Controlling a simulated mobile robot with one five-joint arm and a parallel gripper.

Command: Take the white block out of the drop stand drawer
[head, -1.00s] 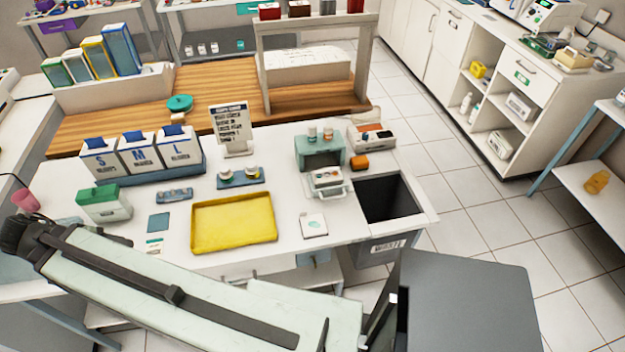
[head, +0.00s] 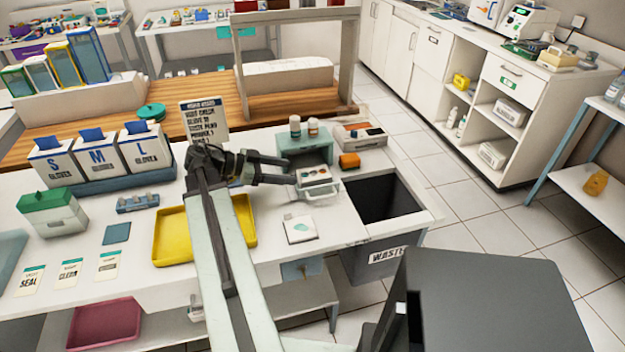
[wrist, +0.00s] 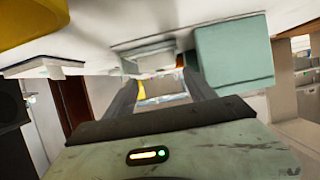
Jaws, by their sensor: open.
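The drop stand (head: 303,147) is a teal box on the white counter, with two small jars on top. Its white drawer (head: 325,187) is pulled out at the front and holds a few small items. I cannot make out for certain which of them is the white block. My gripper (head: 291,171) is open and empty, with its fingers pointing right at the drawer's left side. In the wrist view the stand (wrist: 235,55) and drawer (wrist: 150,52) appear beyond the fingers (wrist: 160,82). Whether the fingertips touch the drawer is unclear.
A yellow tray (head: 174,240) lies under my arm. A white pad (head: 300,229) lies in front of the drawer. Glove boxes (head: 104,158) stand at left.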

